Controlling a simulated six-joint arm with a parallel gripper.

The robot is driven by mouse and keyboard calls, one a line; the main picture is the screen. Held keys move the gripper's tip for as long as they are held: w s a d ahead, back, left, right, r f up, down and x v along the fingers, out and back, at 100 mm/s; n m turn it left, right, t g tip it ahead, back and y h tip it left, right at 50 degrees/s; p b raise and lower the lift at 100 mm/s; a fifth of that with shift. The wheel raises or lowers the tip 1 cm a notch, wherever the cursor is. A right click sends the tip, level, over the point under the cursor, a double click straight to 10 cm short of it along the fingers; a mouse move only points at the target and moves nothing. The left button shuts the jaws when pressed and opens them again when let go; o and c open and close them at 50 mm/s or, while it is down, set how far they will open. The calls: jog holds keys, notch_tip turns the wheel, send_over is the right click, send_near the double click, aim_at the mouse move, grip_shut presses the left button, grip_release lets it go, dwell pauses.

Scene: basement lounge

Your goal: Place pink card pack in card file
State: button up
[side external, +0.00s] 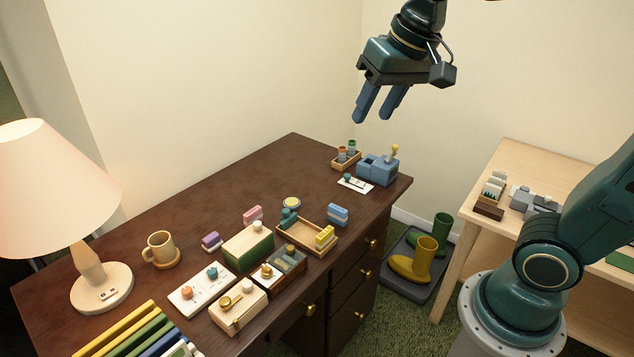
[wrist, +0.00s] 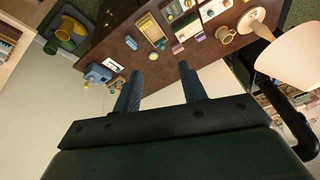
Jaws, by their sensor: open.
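The pink card pack (side external: 252,214) lies on the dark wooden desk, behind a green box with a cream top (side external: 248,245). It also shows small in the wrist view (wrist: 178,48). An open wooden tray (side external: 322,251) right of the pack holds a yellow pack (side external: 324,236) and a teal item (side external: 288,218); it looks like the card file, but I cannot be sure. My gripper (side external: 373,116) is open and empty, high above the desk's far right end, well apart from the pack. Its two blue fingers point down in the side view and also show in the wrist view (wrist: 164,66).
A purple pack (side external: 211,241) and a blue pack (side external: 338,214) stand loose nearby. A mug (side external: 159,248) and a lamp (side external: 50,190) are at the left. A blue-grey device (side external: 378,168) sits at the right end.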

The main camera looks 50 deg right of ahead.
jog(key=w+f+m+g, duration=0.1)
jog(key=w+m, duration=0.3)
jog(key=w, duration=0.9)
jog(key=m+g, duration=0.3)
jog(key=m, duration=0.7)
send_over(253, 211)
notch_tip(253, 211, down, 27)
jog(key=shift+w+f, duration=0.1)
jog(key=shift+w, duration=0.2)
jog(key=shift+f, duration=0.1)
jog(key=shift+f, duration=4.2)
jog(key=shift+s+f, duration=0.2)
jog(key=shift+f, duration=2.4)
